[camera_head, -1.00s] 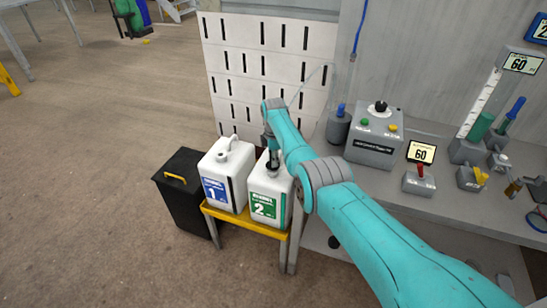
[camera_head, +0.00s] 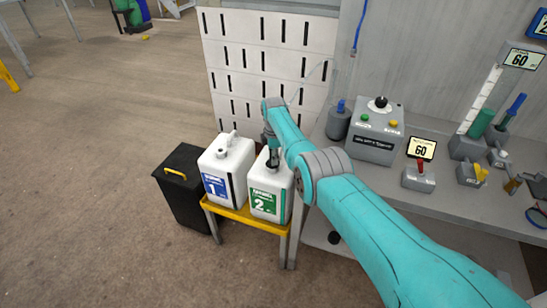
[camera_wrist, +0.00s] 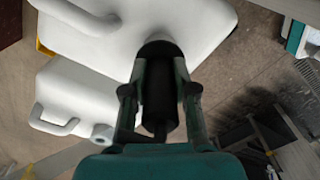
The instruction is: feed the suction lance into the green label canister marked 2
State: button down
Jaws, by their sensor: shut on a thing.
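The green label canister marked 2 (camera_head: 284,185) is white and stands upright on the right of a yellow-topped stand. It fills the top of the wrist view (camera_wrist: 195,25). My gripper (camera_head: 271,153) is right above its top. In the wrist view, my gripper (camera_wrist: 158,95) is shut on the black body of the suction lance (camera_wrist: 158,90). The far end of the lance meets the canister top at a dark round collar or mouth. How deep the lance sits inside is hidden.
The blue label canister marked 1 (camera_head: 215,187) stands close on the left, with a black bin (camera_head: 178,200) beyond it. A slotted white panel (camera_head: 270,60) rises behind. A bench with a grey control box (camera_head: 375,135) is at the right. A thin tube hangs near the panel.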

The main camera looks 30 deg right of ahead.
dwell(0.3)
jog(key=c, duration=0.8)
grip_release()
jog(key=shift+c, duration=0.2)
jog(key=shift+f, duration=0.1)
notch_tip(320, 180, up, 12)
jog(key=shift+r, duration=0.1)
